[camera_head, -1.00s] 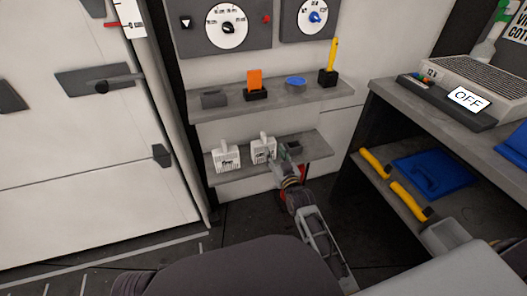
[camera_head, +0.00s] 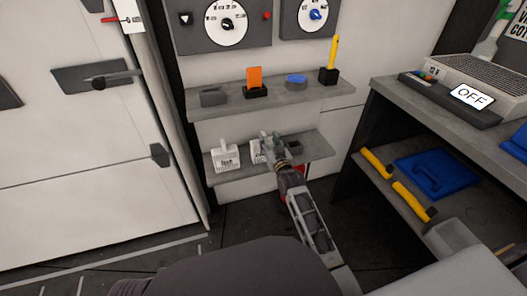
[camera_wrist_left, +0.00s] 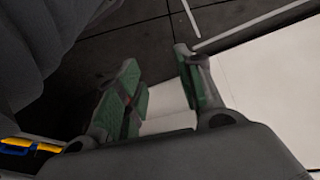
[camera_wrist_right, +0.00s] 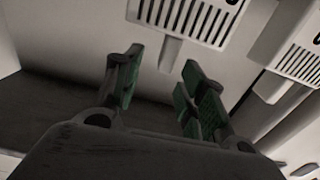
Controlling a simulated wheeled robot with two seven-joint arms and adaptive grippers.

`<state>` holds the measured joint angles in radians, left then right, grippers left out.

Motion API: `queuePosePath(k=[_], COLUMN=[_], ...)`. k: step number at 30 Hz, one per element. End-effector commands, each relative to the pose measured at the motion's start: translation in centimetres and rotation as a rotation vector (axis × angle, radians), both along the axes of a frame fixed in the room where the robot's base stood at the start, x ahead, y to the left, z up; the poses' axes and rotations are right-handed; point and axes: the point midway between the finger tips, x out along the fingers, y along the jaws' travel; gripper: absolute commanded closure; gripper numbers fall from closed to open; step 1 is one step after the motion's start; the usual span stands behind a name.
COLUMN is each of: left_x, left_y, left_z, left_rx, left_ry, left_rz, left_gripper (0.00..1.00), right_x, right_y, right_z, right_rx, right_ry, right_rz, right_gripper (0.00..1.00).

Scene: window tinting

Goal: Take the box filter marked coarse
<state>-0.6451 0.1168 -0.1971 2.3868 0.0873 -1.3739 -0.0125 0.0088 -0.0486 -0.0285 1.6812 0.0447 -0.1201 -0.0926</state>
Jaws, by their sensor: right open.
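Two white box filters with slotted fronts and upright handles stand on the lower wall shelf. The left filter (camera_head: 225,157) is in clear view. The right filter (camera_head: 257,153) is partly hidden by my right gripper (camera_head: 271,138). Their markings are too small to read surely. In the right wrist view the picture is turned over, and the handle of the nearer filter (camera_wrist_right: 185,20) points between the open fingers of my right gripper (camera_wrist_right: 163,65), beyond the tips. The other filter (camera_wrist_right: 295,45) is to the right there. My left gripper (camera_wrist_left: 158,65) is open and empty.
The lower shelf (camera_head: 318,147) also bears a dark grey block (camera_head: 294,148) close right of my right gripper. The upper shelf (camera_head: 335,92) has an orange piece (camera_head: 254,77) and other items above. A workbench (camera_head: 395,95) stands to the right, a large pale door (camera_head: 90,130) to the left.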

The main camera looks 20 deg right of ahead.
Motion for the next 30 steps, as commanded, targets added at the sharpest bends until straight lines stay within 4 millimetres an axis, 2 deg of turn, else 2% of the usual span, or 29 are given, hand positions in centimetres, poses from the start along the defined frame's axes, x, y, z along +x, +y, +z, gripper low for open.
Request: queuePosePath(k=[17, 20, 24, 30], left_x=[0.5, 0.9, 0.6, 0.8], left_y=[-0.1, -0.3, -0.8, -1.3], left_z=[-0.1, -0.6, -2.8, -4.2], left_rx=[-0.009, -0.021, -0.046, -0.069], left_ry=[-0.022, -0.039, -0.044, -0.067], left_rz=[0.002, 0.004, 0.008, 0.014], left_gripper=[0.63, 0.63, 0.63, 0.63], right_x=[0.8, 1.4, 2.5, 4.1], right_y=[0.2, 0.3, 0.6, 0.7], right_z=[-0.2, -0.2, -0.3, -0.3], right_rx=[0.0, 0.0, 0.0, 0.0], right_ry=[0.001, 0.0, 0.0, -0.001], right_rz=[0.0, 0.0, 0.0, 0.0], right_gripper=[0.59, 0.59, 0.59, 0.59])
